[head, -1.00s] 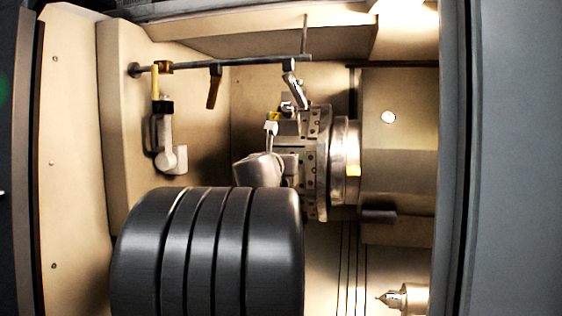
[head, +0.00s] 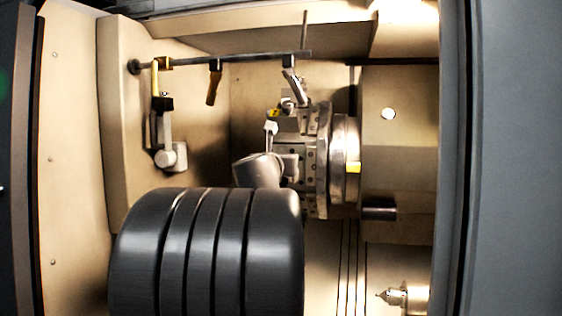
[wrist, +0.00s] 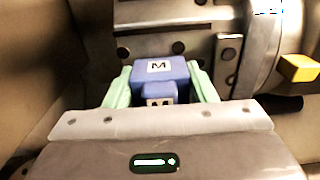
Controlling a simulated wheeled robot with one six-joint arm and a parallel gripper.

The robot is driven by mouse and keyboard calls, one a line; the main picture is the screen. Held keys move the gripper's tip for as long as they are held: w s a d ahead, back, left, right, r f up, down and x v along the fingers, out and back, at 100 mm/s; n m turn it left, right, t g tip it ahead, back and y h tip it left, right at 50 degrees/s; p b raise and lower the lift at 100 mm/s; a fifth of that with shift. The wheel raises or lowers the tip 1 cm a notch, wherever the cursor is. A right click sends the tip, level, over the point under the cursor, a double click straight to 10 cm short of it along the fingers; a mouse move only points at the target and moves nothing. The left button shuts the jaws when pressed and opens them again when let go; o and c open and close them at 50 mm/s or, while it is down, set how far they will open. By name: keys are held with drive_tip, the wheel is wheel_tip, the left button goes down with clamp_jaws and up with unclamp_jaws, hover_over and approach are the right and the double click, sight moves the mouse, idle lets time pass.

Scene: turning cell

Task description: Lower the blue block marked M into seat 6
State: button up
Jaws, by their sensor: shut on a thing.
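The blue block marked M (wrist: 160,70) shows in the middle of the wrist view. Its white label with the letter M faces the wrist camera. My gripper (wrist: 162,84) is shut on it, with one pale green finger on each side. Ahead of the block is a grey metal turret face (wrist: 160,40) with dark round holes, which also shows in the head view (head: 313,160). No number 6 can be read, so I cannot tell which place is seat 6. The underside of the block is hidden, and I cannot pick the block out in the head view.
A yellow block (wrist: 299,68) sits on metal to the right; a yellow patch also shows in the head view (head: 353,168). A horizontal bar (head: 235,61) with hanging fittings crosses the upper left of the enclosure. A pointed centre (head: 390,297) stands at lower right.

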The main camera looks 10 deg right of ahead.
drive_tip(key=o, duration=1.2)
drive_tip(key=v, duration=1.4)
drive_tip(key=shift+w, duration=0.1)
drive_tip(key=x, duration=1.4)
drive_tip(key=shift+r, duration=0.15)
